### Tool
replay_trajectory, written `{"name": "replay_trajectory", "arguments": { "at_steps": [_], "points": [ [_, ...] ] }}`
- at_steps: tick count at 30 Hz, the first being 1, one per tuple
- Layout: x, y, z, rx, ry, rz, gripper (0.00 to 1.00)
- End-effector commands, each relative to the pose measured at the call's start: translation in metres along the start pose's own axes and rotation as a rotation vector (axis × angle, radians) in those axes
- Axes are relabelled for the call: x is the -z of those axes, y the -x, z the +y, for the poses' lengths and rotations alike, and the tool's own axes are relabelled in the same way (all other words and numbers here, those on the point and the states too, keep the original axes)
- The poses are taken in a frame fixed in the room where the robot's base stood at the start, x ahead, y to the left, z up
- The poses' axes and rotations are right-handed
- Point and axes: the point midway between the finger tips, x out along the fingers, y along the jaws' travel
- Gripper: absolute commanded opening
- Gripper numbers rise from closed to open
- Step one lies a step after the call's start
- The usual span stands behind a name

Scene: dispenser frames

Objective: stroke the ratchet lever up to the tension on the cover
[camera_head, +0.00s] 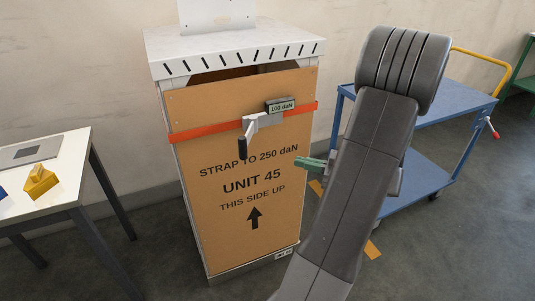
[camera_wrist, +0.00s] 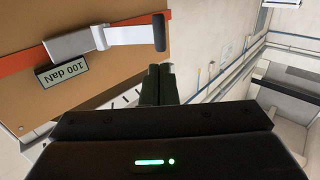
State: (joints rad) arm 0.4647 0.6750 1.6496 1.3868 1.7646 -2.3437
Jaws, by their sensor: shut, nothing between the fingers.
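The ratchet (camera_head: 262,121) sits on an orange strap (camera_head: 205,130) across a brown cover (camera_head: 195,235). Its lever with a black grip (camera_head: 243,148) hangs down from the ratchet in the head view. The cover is printed "STRAP TO 250 daN". A small display (camera_head: 280,105) above the strap reads 100 daN; it also shows in the wrist view (camera_wrist: 61,75). In the wrist view the lever's black grip (camera_wrist: 159,32) lies above my gripper (camera_wrist: 158,70), apart from it. My gripper's green fingers are shut and empty, to the right of the lever in the head view (camera_head: 298,162).
A blue cart (camera_head: 420,155) with a yellow handle stands at the right, behind my arm. A white table (camera_head: 75,165) with a yellow block (camera_head: 39,181) stands at the left. The grey floor between the table and cabinet is clear.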

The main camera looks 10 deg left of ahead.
Motion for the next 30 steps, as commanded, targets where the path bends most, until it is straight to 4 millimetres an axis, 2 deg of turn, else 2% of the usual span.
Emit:
{"name": "replay_trajectory", "arguments": {
  "at_steps": [5,15,21,25,30],
  "points": [
    [0.001,-0.020,-0.001,0.004,-0.002,0.000,0.00],
    [0.002,-0.086,-0.001,0.005,-0.003,-0.001,0.00],
    [0.002,-0.119,-0.001,0.004,-0.002,0.000,0.00],
    [0.001,-0.131,-0.001,0.002,-0.002,-0.001,0.00],
    [0.000,-0.138,-0.001,0.001,-0.001,-0.001,0.00]
  ]
}}
